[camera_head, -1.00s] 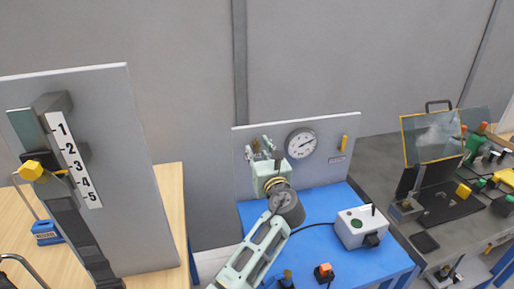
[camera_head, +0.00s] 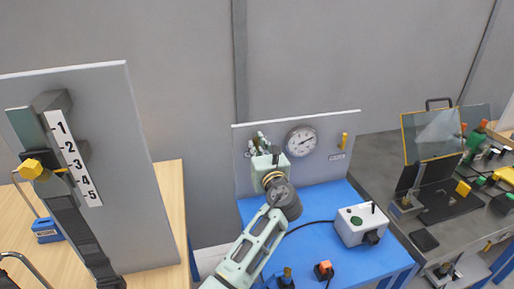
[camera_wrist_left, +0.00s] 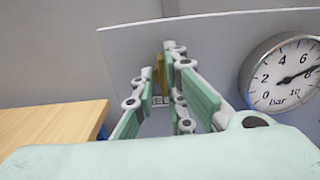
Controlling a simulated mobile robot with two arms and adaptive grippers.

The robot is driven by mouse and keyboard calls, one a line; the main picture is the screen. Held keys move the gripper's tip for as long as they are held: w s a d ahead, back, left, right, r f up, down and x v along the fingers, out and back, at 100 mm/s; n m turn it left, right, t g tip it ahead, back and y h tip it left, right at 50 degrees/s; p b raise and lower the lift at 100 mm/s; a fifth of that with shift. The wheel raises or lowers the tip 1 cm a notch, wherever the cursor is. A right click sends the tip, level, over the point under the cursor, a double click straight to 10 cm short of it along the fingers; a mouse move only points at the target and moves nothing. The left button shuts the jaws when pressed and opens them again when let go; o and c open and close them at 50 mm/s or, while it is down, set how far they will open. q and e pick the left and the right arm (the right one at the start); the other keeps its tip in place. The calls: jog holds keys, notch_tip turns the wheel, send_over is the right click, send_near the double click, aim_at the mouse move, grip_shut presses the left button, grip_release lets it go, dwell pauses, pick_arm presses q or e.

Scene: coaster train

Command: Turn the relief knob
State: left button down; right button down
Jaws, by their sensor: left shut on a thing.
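My left gripper (camera_head: 258,142) is at the grey panel (camera_head: 325,124) behind the blue table, left of the round gauge. In the left wrist view its mint-green fingers (camera_wrist_left: 167,75) are shut on a narrow yellow-brown relief knob (camera_wrist_left: 159,72). The fingers cover much of it. A partly hidden label (camera_wrist_left: 160,101) sits just below. In the head view my gripper hides the knob. The gauge (camera_head: 301,141) also shows in the left wrist view (camera_wrist_left: 284,74), marked in bar, its needle pointing right and slightly up. My right gripper is not in view.
A yellow handle (camera_head: 344,140) is on the panel right of the gauge. A tall board with a numbered scale (camera_head: 73,158) stands at left.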

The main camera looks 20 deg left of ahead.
pick_arm(q)
jog(key=shift+n, duration=0.3)
jog(key=n+b, duration=0.1)
jog(key=n, duration=0.2)
jog(key=shift+f+b, duration=0.1)
jog(key=shift+b, duration=0.2)
jog(key=shift+d+n+b, duration=0.1)
jog(key=shift+n+b, duration=0.55)
jog(key=shift+n, duration=0.95)
jog(key=c, duration=1.8)
grip_release()
jog(key=shift+d, duration=0.1)
